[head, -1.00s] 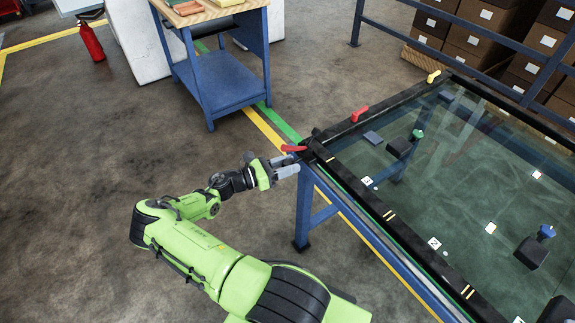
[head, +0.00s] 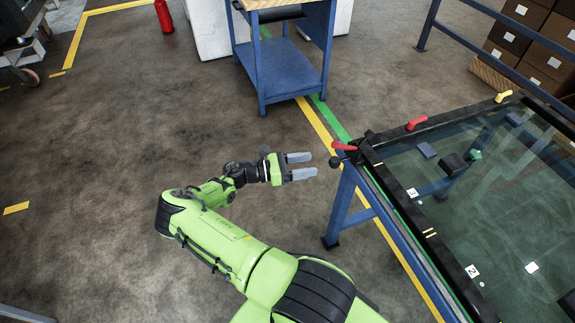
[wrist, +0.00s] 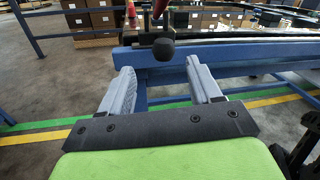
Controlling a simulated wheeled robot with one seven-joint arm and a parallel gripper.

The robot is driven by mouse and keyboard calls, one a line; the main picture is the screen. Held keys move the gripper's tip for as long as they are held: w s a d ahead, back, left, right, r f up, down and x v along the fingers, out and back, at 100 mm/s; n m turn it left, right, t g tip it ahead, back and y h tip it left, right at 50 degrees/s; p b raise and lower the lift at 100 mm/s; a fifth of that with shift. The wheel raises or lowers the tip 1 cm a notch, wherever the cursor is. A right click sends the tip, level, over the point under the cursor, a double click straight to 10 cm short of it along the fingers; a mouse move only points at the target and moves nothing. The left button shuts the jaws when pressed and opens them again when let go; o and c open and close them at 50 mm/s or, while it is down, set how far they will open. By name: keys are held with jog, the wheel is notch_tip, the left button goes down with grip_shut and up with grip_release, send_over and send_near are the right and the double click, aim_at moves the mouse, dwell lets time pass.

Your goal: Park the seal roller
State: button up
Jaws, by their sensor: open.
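In the wrist view the knob (wrist: 163,48) hangs below a red part, beyond and between the fingertips of my gripper (wrist: 160,72). The roller itself cannot be made out.
Red (head: 416,123) and yellow (head: 502,96) handles sit along the frame's far side. A blue table leg (head: 341,205) stands under the corner. A blue cart (head: 283,70) is behind, and a blue railing (head: 480,55) fronts stacked boxes.

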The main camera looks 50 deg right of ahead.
jog(key=v, duration=0.7)
